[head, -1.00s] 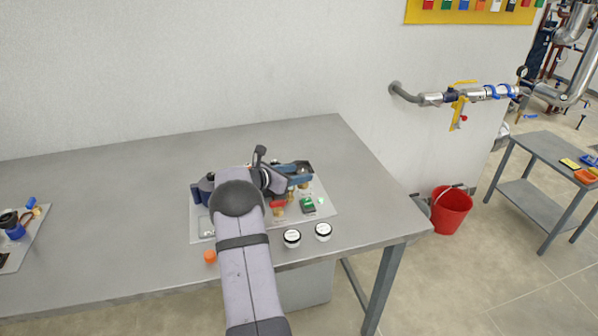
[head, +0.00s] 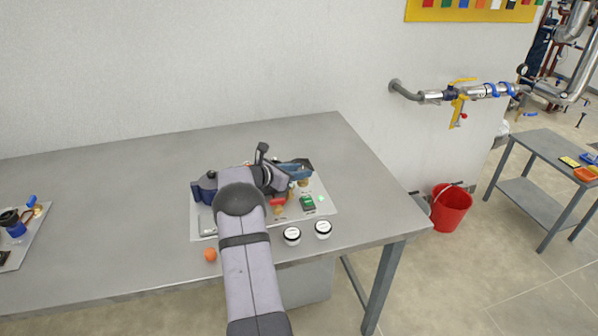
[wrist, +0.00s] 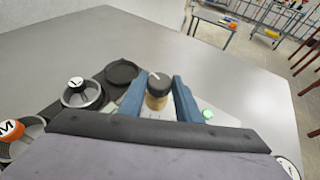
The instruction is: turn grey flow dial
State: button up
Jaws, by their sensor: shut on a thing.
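The grey flow dial (wrist: 158,84) shows in the wrist view as a dark round knob with a white mark on top, over a brass-coloured stem. My gripper (wrist: 160,82) has a blue finger on each side of the dial and is shut on it. In the head view, my gripper (head: 297,170) is over the back right of the panel (head: 325,208). There the knob is mostly hidden by the fingers, with a brass part visible below.
Two white-topped round pieces (head: 292,236) and an orange cap (head: 210,254) lie near the front edge. The wrist view shows black round parts (wrist: 122,73) left of the fingers.

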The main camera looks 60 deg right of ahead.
jog(key=shift+w+d+r+m+g+y+b, duration=0.15)
jog(key=shift+m+g+b, duration=0.1)
jog(key=shift+m+g, duration=0.2)
jog(key=shift+w+m+g+y+b, duration=0.15)
jog(key=shift+m+g+b, duration=0.1)
jog(key=shift+m+g, duration=0.15)
jog(key=shift+s+m+g+b, duration=0.1)
jog(key=shift+m+g+b, duration=0.25)
jog(key=shift+g+b, duration=0.1)
jog(key=o, duration=1.1)
jog(key=shift+c, duration=0.2)
notch_tip(320, 180, up, 10)
